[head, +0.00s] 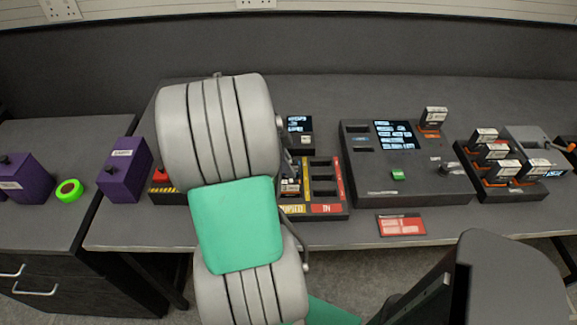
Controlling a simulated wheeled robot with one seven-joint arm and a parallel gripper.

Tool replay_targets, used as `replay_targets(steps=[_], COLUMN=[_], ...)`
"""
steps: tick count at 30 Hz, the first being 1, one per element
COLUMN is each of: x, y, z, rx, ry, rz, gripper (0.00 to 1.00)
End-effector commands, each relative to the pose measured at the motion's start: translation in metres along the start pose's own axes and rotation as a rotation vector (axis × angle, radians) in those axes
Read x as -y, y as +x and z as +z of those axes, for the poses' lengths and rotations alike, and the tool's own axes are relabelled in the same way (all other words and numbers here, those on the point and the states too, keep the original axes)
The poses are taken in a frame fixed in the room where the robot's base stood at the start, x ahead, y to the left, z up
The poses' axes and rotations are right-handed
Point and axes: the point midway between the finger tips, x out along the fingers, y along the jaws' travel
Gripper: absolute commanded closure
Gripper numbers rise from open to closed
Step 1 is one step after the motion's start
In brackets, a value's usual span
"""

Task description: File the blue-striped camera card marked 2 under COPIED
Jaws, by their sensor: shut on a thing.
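My gripper (289,168) is mostly hidden behind my own arm; only a small part shows at the arm's right edge. It is shut on a camera card (290,186), a small pale card with a dark edge, at the yellow column of the filing tray. Its stripe colour and number are too small to read. The filing tray (342,211) has a yellow-labelled column (292,209), which seems to read COPIED, and a red-labelled column (326,209) with dark empty slots. Whether the card is seated in a slot or just above it, I cannot tell.
Right of the tray stands a dark console (385,185) with a lit screen and a card (434,117) upright at its back. Further right, a rack (510,197) holds several cards. A red placard (401,224) lies in front. Purple boxes (124,170) and a green ring (69,190) are left.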

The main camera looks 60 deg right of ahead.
Motion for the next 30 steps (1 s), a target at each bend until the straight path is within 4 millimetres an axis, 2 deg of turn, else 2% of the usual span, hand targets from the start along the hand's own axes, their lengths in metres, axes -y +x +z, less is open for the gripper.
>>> replay_targets(steps=[29,30], x=[0.0001,0.0001], y=[0.0061,0.0061], z=[0.0025,0.0025], rx=[0.0,0.0], ry=[0.0,0.0], rz=[-0.001,-0.001], gripper=[1.0,0.85])
